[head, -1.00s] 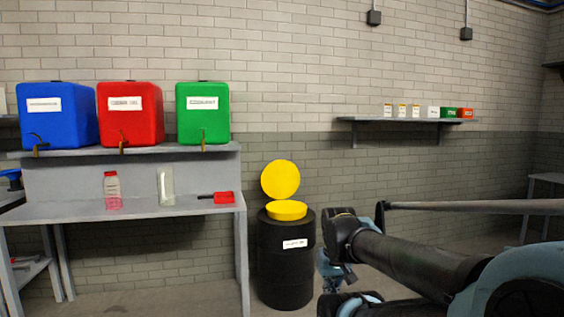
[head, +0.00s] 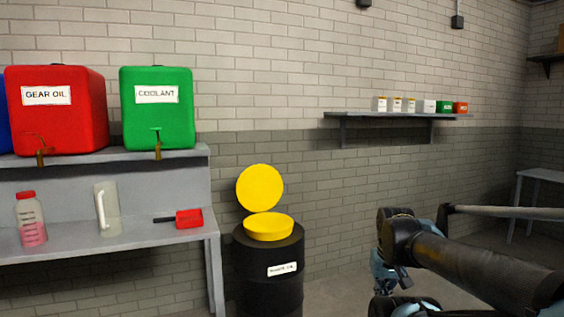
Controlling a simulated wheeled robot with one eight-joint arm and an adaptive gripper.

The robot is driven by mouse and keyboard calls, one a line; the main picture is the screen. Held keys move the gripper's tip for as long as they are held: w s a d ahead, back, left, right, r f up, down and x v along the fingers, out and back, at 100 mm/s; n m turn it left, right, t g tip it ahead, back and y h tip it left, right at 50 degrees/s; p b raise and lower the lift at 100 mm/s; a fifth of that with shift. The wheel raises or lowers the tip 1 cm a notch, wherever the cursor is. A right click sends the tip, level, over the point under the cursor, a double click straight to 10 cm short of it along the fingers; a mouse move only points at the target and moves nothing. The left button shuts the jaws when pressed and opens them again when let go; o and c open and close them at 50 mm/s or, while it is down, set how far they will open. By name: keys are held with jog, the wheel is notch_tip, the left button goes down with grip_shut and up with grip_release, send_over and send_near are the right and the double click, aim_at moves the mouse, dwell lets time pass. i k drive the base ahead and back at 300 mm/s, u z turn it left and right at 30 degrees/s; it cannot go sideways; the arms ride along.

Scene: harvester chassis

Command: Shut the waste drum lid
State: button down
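The waste drum (head: 268,290) is black, with a white label reading as waste oil, and stands on the floor right of the bench. Its round yellow lid (head: 259,187) is open, tilted up nearly upright at the back of a yellow funnel rim (head: 268,228) on the drum top. My arm reaches in from the lower right, to the right of the drum and apart from it. The blue-grey parts at its near end (head: 386,275) seem to be my gripper, but its fingers cannot be made out.
A wall shelf (head: 395,116) hangs right. Floor shows between drum and arm.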

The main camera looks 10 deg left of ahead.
aim_at(259, 188)
jog(key=u, duration=0.3)
jog(key=i, duration=1.45)
jog(key=u, duration=0.6)
